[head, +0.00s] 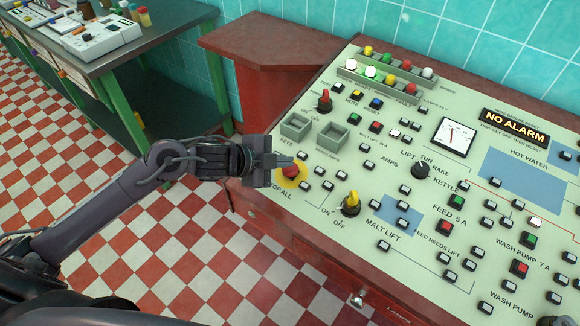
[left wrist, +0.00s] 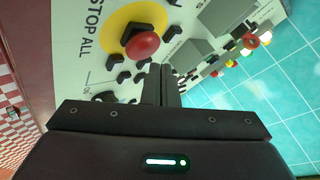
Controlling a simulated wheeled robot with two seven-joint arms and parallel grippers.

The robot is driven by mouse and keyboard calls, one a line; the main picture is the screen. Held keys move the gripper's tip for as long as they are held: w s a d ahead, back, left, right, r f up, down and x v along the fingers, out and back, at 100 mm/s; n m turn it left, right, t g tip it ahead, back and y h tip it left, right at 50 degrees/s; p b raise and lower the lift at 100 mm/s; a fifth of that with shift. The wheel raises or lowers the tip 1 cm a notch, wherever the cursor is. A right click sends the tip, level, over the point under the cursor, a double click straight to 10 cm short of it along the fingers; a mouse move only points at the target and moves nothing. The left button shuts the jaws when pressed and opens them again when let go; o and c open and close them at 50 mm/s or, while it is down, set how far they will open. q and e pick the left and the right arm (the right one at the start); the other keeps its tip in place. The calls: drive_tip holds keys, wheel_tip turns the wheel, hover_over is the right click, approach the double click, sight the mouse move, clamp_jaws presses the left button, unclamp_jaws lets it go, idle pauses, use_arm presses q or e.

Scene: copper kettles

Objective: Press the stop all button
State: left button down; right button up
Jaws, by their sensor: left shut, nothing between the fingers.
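The stop all button (head: 291,171) is a red mushroom knob on a yellow disc at the left front of the pale green control panel (head: 300,222). It also shows in the left wrist view as a red dome (left wrist: 142,45) on yellow, beside the printed words STOP ALL. My left gripper (head: 283,160) is shut and empty, with its fingertips right at the button in the head view. In the left wrist view the shut fingers (left wrist: 161,80) lie just beside and below the red dome. I cannot tell whether they touch it. My right gripper is not in view.
Two grey square boxes (head: 331,137) stand just behind the button. A red knob (head: 325,100) and a yellow knob (head: 351,203) rise nearby. Several small black-framed buttons surround it. A red bench (head: 285,45) and tiled wall lie behind; open checkered floor is at left.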

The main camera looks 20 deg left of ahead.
use_arm(q)
drive_tip(key=shift+f, duration=0.1)
drive_tip(key=shift+w+f, duration=0.1)
drive_tip(key=shift+f, duration=0.2)
drive_tip(key=shift+f+b, duration=0.35)
drive_tip(key=shift+b, duration=0.05)
idle(0.5)
idle(0.4)
drive_tip(key=shift+r+p, duration=0.8)
drive_tip(key=r+p, duration=0.2)
drive_tip(key=s+r+p, duration=0.1)
drive_tip(key=r+p, duration=0.2)
drive_tip(key=shift+s+a, duration=0.1)
drive_tip(key=shift+a, duration=0.05)
drive_tip(key=shift+f, duration=0.1)
